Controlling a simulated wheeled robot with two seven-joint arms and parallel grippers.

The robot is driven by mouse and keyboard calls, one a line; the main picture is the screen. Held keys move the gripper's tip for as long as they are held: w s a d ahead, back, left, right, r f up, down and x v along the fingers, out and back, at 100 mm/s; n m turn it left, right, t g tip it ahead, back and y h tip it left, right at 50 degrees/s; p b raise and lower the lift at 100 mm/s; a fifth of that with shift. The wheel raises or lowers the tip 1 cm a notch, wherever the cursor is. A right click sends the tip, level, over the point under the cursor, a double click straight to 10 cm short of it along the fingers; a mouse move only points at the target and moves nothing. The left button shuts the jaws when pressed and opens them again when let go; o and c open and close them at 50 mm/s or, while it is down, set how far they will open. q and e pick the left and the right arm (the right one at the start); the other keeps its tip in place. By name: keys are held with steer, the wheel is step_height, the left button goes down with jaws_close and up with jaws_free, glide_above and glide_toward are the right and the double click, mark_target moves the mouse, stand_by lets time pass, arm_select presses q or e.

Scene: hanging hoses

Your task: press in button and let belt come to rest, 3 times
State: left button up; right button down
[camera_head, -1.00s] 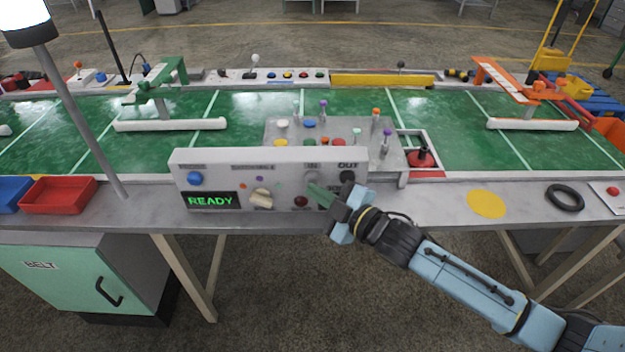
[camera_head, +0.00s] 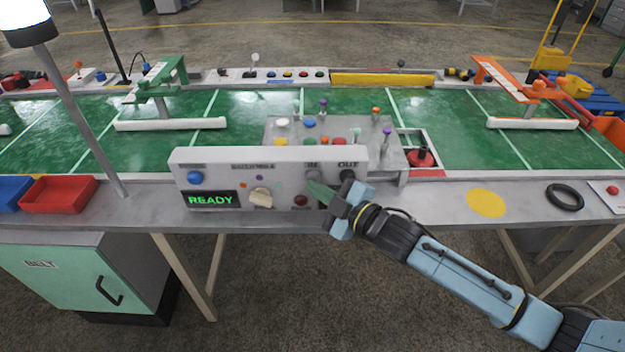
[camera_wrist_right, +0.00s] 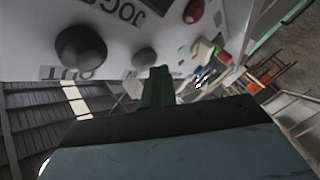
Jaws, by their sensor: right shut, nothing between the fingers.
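A grey control panel (camera_head: 225,165) stands at the near edge of the belt table. It carries a blue button (camera_head: 195,178), a lit green READY display (camera_head: 210,200), a beige knob (camera_head: 261,198), a red button (camera_head: 301,201) and a black OUT button (camera_head: 347,175). The green belt (camera_head: 240,110) with white cross lines runs behind it. My right gripper (camera_head: 318,190) is shut and empty, its green fingertips in front of the panel below the IN label. In the right wrist view, the fingertips (camera_wrist_right: 157,75) are beside a grey button (camera_wrist_right: 144,57); contact cannot be told. My left gripper is not in view.
A red tray (camera_head: 60,195) and a blue tray (camera_head: 12,192) sit at the left. A slanted lamp post (camera_head: 90,130) rises there. A yellow disc (camera_head: 486,203) and a black ring (camera_head: 565,197) lie at the right. A plate with several small knobs (camera_head: 270,130) stands behind the panel.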

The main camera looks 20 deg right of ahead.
steer(key=shift+w, duration=0.15)
stand_by(0.5)
steer(key=shift+s+a+p, duration=0.2)
steer(key=shift+s+p, duration=0.35)
steer(key=shift+s, duration=0.35)
steer(key=s+p, duration=0.1)
steer(key=s, duration=0.1)
steer(key=s+a+p, duration=0.1)
steer(key=s, duration=0.1)
steer(key=shift+s+a, duration=0.2)
steer(key=shift+s, duration=0.2)
stand_by(3.7)
